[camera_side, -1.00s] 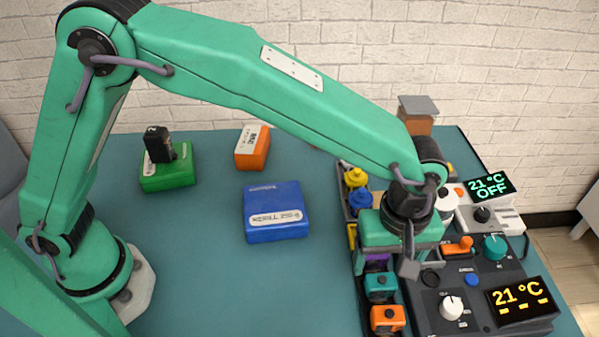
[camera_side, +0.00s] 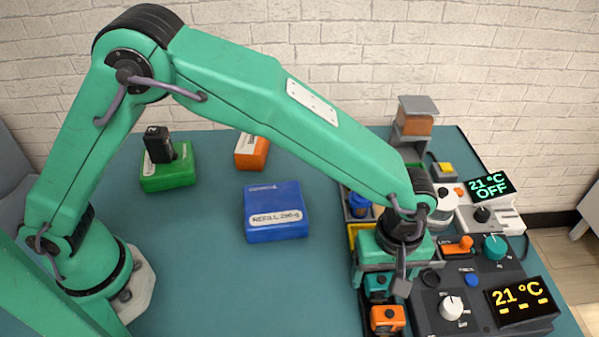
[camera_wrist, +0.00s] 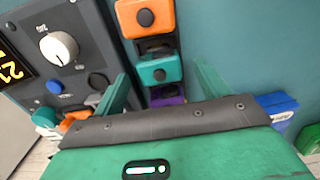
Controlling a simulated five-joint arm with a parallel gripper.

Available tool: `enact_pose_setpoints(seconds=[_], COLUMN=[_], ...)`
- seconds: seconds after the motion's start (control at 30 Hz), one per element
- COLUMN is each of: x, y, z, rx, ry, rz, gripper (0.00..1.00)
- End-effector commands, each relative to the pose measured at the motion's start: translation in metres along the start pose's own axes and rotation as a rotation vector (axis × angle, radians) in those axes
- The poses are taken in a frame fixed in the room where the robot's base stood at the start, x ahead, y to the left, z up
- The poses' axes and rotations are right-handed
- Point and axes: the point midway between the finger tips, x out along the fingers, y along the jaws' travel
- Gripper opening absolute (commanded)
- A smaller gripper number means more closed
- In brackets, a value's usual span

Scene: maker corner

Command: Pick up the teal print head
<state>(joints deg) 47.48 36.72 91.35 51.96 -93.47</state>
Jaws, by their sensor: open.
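The teal print head (camera_side: 376,286) sits in a narrow rack, between an orange head and a purple one. In the side view my gripper (camera_side: 380,280) is right above it and hides its upper part. The wrist view shows the teal print head (camera_wrist: 159,70) with its dark round knob, lying between my two open fingers (camera_wrist: 163,84). One finger is on each side of the rack, and I see no grip on the head.
The orange head (camera_wrist: 145,17) and purple head (camera_wrist: 168,98) are close neighbours in the rack. A control panel (camera_side: 428,310) with knobs and a display stands just right of the rack.

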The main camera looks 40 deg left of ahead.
Motion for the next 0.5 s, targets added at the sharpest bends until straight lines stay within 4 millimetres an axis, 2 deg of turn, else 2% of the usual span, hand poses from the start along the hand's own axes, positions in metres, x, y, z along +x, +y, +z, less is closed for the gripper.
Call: enact_pose_setpoints(seconds=[0.2, 0.5], x=[0.021, 0.023], y=[0.000, 0.000], z=[0.000, 0.000], rx=[0.000, 0.000], ry=[0.000, 0.000], rz=[0.000, 0.001], gripper=[0.75, 0.75])
